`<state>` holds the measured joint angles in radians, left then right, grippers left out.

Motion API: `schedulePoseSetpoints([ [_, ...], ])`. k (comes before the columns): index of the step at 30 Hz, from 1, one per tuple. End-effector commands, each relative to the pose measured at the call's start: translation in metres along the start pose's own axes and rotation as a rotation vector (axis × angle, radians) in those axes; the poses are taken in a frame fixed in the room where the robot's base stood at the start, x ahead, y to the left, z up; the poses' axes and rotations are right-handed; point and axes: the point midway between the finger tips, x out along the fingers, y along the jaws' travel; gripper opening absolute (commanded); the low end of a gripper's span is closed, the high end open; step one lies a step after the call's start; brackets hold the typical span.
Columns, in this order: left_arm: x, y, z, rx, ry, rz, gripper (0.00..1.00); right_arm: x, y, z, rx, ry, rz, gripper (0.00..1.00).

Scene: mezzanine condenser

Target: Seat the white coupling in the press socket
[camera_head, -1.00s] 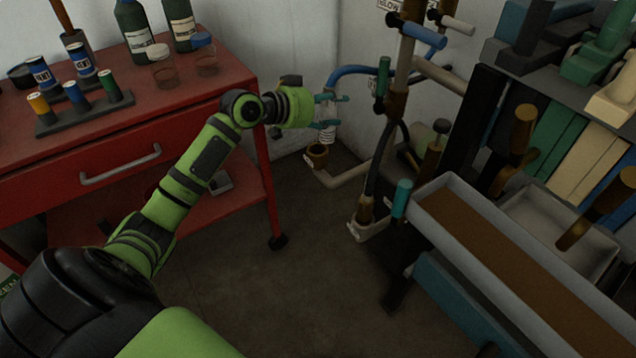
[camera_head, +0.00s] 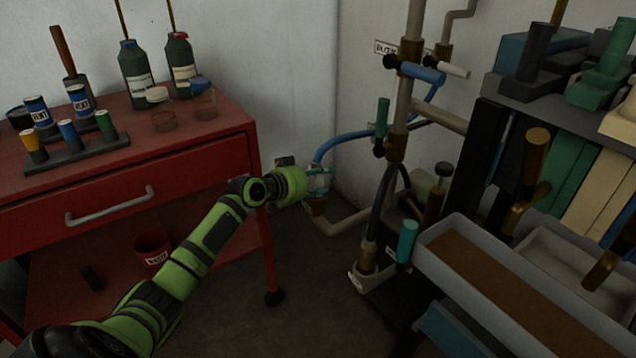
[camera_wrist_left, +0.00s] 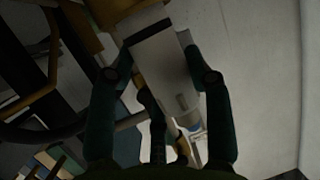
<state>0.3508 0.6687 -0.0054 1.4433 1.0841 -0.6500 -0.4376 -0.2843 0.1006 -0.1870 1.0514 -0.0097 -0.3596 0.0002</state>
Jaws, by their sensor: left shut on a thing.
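My left gripper (camera_head: 320,184) is shut on the white coupling (camera_head: 319,192), at the end of the blue hose (camera_head: 345,143). The fingers hide much of the coupling in the head view. The brass press socket (camera_head: 317,207) is directly below it, on a pale pipe. The coupling's lower end is at the socket's mouth; I cannot tell if it is inside. In the left wrist view the coupling (camera_wrist_left: 165,62) lies between the two fingers (camera_wrist_left: 158,75), with brass (camera_wrist_left: 118,8) beyond its dark-edged end. My right gripper is not in view.
A red cart (camera_head: 200,148) with bottles and cans stands at left, close to my left arm. A vertical pipe with valve handles (camera_head: 398,110) rises right of the socket. A grey trough (camera_head: 470,285) and rack fill the right. Open floor (camera_head: 310,310) lies between.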

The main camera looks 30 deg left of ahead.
Motion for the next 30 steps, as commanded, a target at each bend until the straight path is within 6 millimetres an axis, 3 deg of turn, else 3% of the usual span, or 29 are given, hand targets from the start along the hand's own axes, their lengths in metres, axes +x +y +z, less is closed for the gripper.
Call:
schedulePoseSetpoints([
  [12, 0.003, 0.000, 0.006, 0.002, 0.005, -0.001, 0.05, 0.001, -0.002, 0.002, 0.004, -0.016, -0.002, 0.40],
  [13, 0.002, 0.000, 0.006, 0.002, 0.001, 0.000, 0.63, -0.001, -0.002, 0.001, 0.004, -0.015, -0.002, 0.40],
  [14, 0.002, 0.000, 0.006, 0.002, 0.001, 0.000, 0.74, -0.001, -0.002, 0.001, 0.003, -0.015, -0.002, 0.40],
  [27, 0.001, 0.000, 0.002, 0.001, 0.001, 0.000, 0.74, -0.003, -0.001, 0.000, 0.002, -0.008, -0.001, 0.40],
  [30, -0.011, -0.001, 0.004, 0.002, -0.002, -0.001, 0.74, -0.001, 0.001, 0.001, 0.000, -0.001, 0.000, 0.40],
])
